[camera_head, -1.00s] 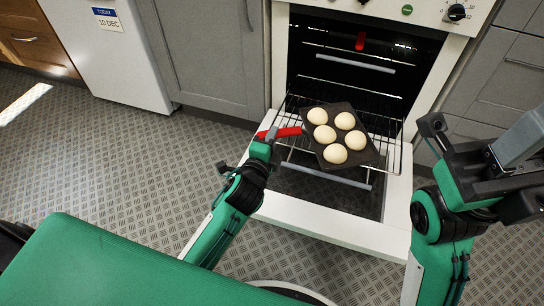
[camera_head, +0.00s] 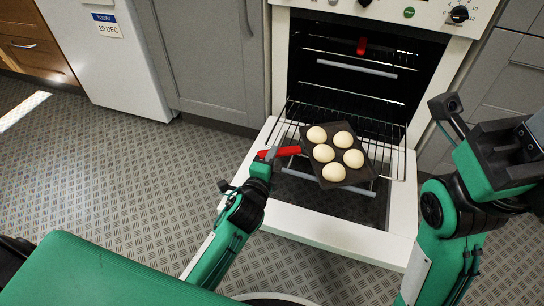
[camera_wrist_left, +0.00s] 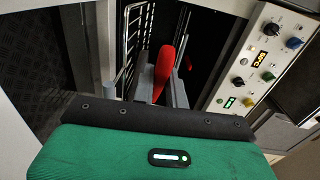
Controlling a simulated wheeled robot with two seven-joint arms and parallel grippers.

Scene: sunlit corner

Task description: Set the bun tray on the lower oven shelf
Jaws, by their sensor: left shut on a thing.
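The bun tray (camera_head: 363,172) is dark and square and carries several pale round buns. In the head view it is at the open oven, over the pulled-out lower shelf (camera_head: 399,165), a wire rack with a grey front bar. It sits turned at an angle to the rack; I cannot tell whether it touches the wires. My left gripper (camera_head: 271,154) is shut on a red handle (camera_head: 290,151) at the tray's left side. The red handle (camera_wrist_left: 162,75) also shows between the fingers in the left wrist view. My right gripper (camera_head: 534,128) is at the right edge, partly cut off, its fingers unclear.
The white oven door (camera_head: 335,232) is folded down below the rack. The upper shelf (camera_head: 356,68), with a grey bar and a red tab (camera_head: 361,45), is inside the oven above. Grey cabinets (camera_head: 211,62) flank the oven. The floor at left is clear.

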